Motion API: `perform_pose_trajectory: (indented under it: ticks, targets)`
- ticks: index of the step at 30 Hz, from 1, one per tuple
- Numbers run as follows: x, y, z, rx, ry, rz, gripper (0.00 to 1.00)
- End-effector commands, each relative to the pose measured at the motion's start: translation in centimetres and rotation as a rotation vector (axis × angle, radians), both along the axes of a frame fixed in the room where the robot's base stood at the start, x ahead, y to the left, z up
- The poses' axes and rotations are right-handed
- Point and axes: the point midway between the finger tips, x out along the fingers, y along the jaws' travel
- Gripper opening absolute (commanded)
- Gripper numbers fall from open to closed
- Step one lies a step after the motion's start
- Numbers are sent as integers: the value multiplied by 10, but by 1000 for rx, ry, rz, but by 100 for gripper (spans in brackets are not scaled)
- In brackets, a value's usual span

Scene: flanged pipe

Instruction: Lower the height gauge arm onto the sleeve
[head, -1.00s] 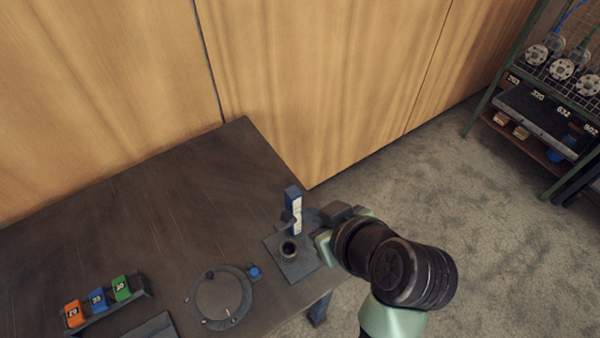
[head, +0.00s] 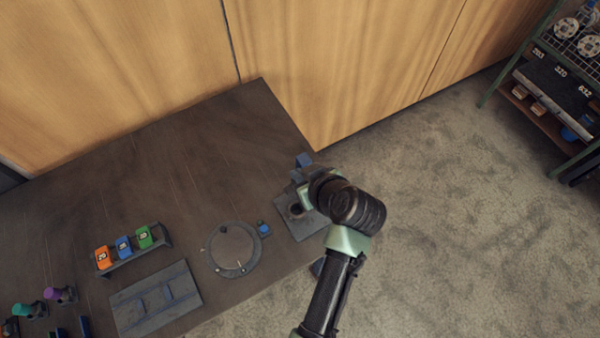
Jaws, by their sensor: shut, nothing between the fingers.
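The height gauge stands at the right end of the dark table; the blue top of its post (head: 303,160) shows just behind my gripper. Its grey base plate (head: 300,228) lies in front. The sleeve (head: 296,209), a short dark ring, sits upright on that plate, partly covered by my gripper. My gripper (head: 308,186) is shut and empty, close over the gauge beside the post. It hides the gauge's scale and arm, so I cannot tell the arm's height or whether I touch it.
A rack with orange, blue and green numbered blocks (head: 123,246) and a flat grey tray (head: 130,312) are further left. A shelf (head: 545,100) stands far right across open floor.

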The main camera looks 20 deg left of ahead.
Motion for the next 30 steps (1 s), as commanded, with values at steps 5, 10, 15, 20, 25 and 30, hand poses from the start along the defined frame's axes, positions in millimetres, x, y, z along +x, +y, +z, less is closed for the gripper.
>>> perform_pose_trajectory:
  ticks: [5, 10, 15, 20, 25, 30]
  targets:
    - [0, 0, -14, 0, 0, 0, 0]
    - [0, 0, -19, 0, -1, 1, 0]
    - [0, 0, -19, 0, -1, 1, 0]
    - [0, 0, -21, 0, -1, 1, 0]
    - [0, 0, -38, 0, -1, 1, 0]
    - [0, 0, -68, 0, 1, 1, 0]
